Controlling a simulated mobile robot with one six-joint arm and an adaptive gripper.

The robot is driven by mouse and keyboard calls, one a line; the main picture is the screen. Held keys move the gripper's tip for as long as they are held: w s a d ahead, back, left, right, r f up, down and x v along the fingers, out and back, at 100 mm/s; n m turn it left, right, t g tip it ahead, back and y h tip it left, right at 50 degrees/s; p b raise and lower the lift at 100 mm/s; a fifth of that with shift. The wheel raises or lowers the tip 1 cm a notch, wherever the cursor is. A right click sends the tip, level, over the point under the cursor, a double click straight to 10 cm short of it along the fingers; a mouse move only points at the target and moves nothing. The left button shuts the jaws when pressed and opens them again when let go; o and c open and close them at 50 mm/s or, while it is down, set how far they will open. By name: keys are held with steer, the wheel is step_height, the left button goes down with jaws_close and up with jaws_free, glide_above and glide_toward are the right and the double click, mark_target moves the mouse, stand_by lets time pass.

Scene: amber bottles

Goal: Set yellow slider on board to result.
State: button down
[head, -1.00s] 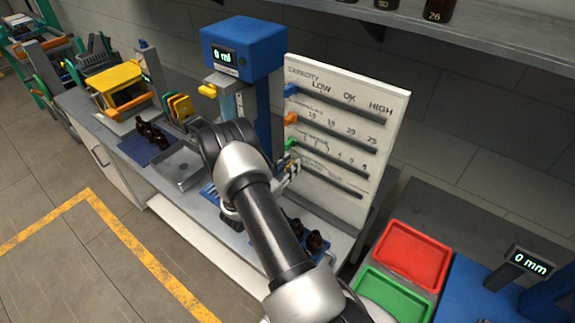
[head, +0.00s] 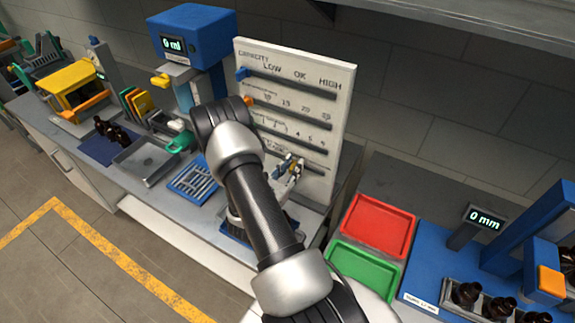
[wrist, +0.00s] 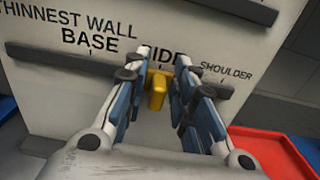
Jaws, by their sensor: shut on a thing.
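The white board (head: 341,125) stands upright at the back of the bench with several horizontal slots. In the wrist view, its bottom slot is marked THINNEST WALL, with BASE, SIDE and SHOULDER along it. The yellow slider (wrist: 158,92) sits on this slot below the partly hidden SIDE label. My gripper (wrist: 157,84) is shut on the yellow slider, one finger on each side. In the head view, my gripper (head: 291,168) is at the lower right part of the board. The slider's exact alignment with the SIDE mark is hard to tell.
A blue slider (head: 242,73) and an orange slider (head: 248,100) sit at the left ends of higher slots. A red tray (head: 378,226) and a green tray (head: 364,267) lie right of the board. A blue station (head: 192,33) reads 0 ml; another display (head: 485,219) reads 0 mm.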

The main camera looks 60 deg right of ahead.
steer(key=c, duration=1.6)
jaws_free()
steer(key=shift+c, duration=0.2)
steer(key=s+a, duration=0.1)
steer(key=a, duration=1.1)
